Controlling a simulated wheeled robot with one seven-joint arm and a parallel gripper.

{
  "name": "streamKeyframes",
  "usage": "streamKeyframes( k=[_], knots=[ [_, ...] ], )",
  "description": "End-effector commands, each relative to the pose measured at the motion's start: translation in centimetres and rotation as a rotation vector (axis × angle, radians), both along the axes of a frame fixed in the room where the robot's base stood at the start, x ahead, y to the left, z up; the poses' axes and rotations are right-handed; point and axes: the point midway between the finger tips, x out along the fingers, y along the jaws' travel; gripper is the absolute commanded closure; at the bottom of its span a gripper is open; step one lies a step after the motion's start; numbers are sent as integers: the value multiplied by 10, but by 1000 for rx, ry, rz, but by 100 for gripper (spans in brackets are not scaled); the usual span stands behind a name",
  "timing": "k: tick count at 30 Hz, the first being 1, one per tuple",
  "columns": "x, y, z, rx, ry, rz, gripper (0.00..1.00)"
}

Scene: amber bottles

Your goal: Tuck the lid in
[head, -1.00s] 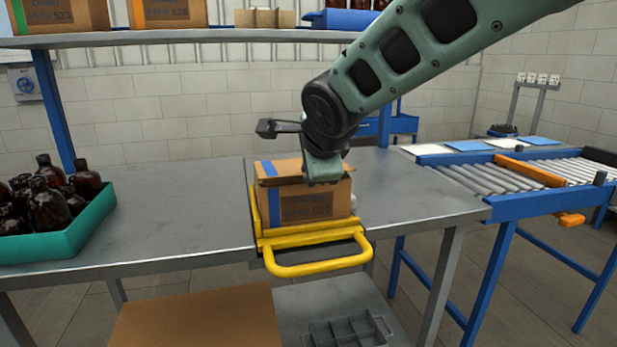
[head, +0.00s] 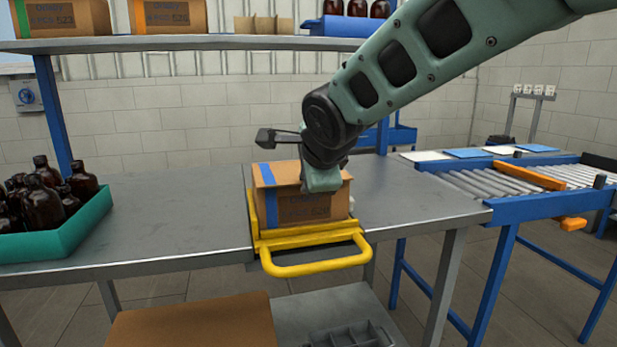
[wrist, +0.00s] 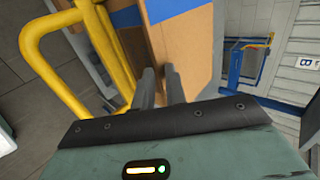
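The cardboard box (head: 290,207) sits in a yellow-handled frame on the grey bench. Blue tape marks its left end. Its lid (head: 278,174) lies nearly flat on top in the head view. My gripper (head: 322,185) is at the upper front edge of the box, right of its middle, and hides part of that edge. In the wrist view, the two dark fingers (wrist: 160,84) lie close together with a narrow gap, beside the seam between the lid and the box front (wrist: 190,45). I cannot tell whether the lid's tuck flap is inside.
The yellow handle (head: 318,265) projects over the bench's front edge. A teal tray (head: 75,232) of amber bottles stands at left. A roller conveyor (head: 500,185) is at right. A shelf (head: 180,38) with boxes runs above. The bench between tray and box is clear.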

Motion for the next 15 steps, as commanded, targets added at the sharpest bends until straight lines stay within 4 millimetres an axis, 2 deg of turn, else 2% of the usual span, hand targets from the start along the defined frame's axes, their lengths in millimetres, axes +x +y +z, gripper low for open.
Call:
streamKeyframes(
  k=[1, 2, 11, 15],
  knots=[
    [-8, 0, -24, -31, 39, -2, 77],
    [-8, 0, -24, -31, 39, -2, 74],
    [-9, -1, -23, -32, 38, 0, 74],
    [-16, -2, -14, -31, 35, 3, 74]
  ],
)
